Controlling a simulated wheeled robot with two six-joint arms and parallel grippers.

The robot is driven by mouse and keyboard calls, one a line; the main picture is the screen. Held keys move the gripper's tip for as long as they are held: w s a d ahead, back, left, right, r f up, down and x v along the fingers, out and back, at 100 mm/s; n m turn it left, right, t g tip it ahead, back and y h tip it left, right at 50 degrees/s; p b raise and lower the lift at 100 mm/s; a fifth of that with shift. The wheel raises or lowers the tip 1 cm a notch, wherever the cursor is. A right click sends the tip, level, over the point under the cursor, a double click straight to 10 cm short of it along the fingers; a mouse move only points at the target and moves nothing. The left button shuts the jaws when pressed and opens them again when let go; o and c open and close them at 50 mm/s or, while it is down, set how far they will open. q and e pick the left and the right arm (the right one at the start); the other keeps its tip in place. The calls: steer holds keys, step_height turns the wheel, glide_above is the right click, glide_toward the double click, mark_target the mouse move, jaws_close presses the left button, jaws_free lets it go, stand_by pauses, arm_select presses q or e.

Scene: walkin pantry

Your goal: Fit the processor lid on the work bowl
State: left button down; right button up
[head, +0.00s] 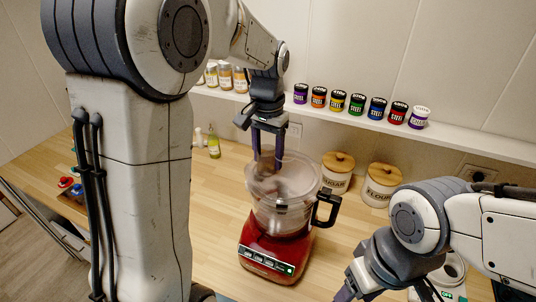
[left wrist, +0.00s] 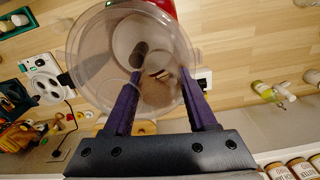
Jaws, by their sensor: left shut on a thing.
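The red food processor base (head: 272,249) stands on the wooden counter with the clear work bowl (head: 283,218) on it. The bowl's black handle (head: 327,208) points right. The clear processor lid (head: 300,170) is over the bowl's mouth; I cannot tell whether its rim touches the bowl. My left gripper (head: 268,166) is above the lid, its purple fingers shut on the lid's upright part. In the left wrist view the lid (left wrist: 92,50) is a wide clear disc beyond the fingers (left wrist: 155,85). My right gripper (head: 352,287) is low at right, its fingers partly cut off.
Sugar (head: 338,178) and another canister (head: 381,186) with wooden lids stand right of the processor. Several coloured jars line the wall shelf (head: 455,142). Small bottles (head: 214,142) stand behind at left.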

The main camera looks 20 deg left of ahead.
arm_select(q)
steer(key=shift+f+b, duration=0.65)
steer(key=shift+f, duration=0.4)
steer(key=shift+c, duration=0.6)
jaws_free()
step_height(320, 180, up, 11)
steer(key=b, duration=0.1)
steer(key=shift+f, duration=0.2)
steer(key=shift+m, duration=0.7)
steer(key=s+d+f, duration=0.1)
steer(key=d, duration=0.1)
steer(key=s+d+f+b, duration=0.1)
steer(key=d+f, duration=0.1)
steer(key=s+d+f+b, duration=0.1)
steer(key=s+d, duration=0.1)
steer(key=shift+d+f, duration=0.1)
steer(key=shift+f, duration=0.3)
steer(key=s+d+f+m+b, duration=0.2)
steer(key=s+d+f, duration=0.2)
steer(key=s+f, duration=0.4)
steer(key=s+d+f+m+h+b, duration=0.1)
steer(key=s+d+f+m+b, duration=0.1)
steer(key=s+d+f, duration=0.2)
steer(key=s+f, duration=0.3)
steer(key=s, duration=0.4)
steer(key=shift+f, duration=0.4)
